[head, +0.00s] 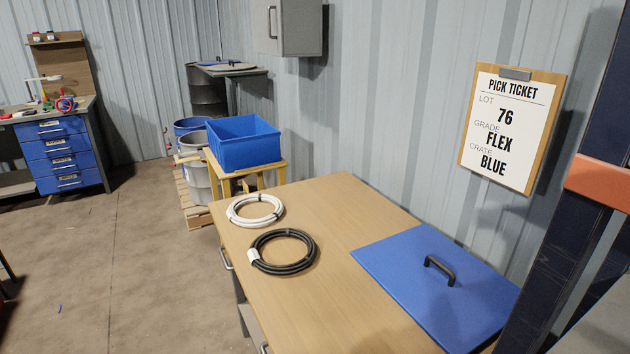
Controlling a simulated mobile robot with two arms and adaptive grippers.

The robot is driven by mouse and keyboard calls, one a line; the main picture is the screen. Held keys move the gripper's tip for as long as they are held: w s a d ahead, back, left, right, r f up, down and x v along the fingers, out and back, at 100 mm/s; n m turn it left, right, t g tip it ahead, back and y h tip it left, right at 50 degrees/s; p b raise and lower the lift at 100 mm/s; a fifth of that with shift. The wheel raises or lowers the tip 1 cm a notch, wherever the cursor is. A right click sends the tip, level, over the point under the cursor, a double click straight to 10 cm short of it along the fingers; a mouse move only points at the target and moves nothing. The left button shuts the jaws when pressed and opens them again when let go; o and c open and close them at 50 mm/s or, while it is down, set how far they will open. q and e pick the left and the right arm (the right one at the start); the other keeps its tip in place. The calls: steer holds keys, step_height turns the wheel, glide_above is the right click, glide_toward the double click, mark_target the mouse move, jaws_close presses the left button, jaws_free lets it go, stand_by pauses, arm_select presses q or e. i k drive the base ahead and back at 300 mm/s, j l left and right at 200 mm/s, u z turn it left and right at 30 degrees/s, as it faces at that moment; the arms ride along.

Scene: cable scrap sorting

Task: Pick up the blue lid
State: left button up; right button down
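The blue lid (405,262) is a flat blue panel lying on the right part of the wooden table (330,300) in the head view. A black bar handle (439,269) stands up from its middle. Its right corner reaches close to the dark blue upright at the right edge of the view. Neither of my grippers shows in this view, and nothing is holding the lid.
A white cable coil (237,220) and a black cable coil (311,262) lie on the table's left part. An open blue crate (245,154) sits on a wooden stand behind. A pick ticket clipboard (510,131) hangs on the wall. The table's middle is clear.

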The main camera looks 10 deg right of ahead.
mark_target(462, 302)
steer(key=z, duration=1.25)
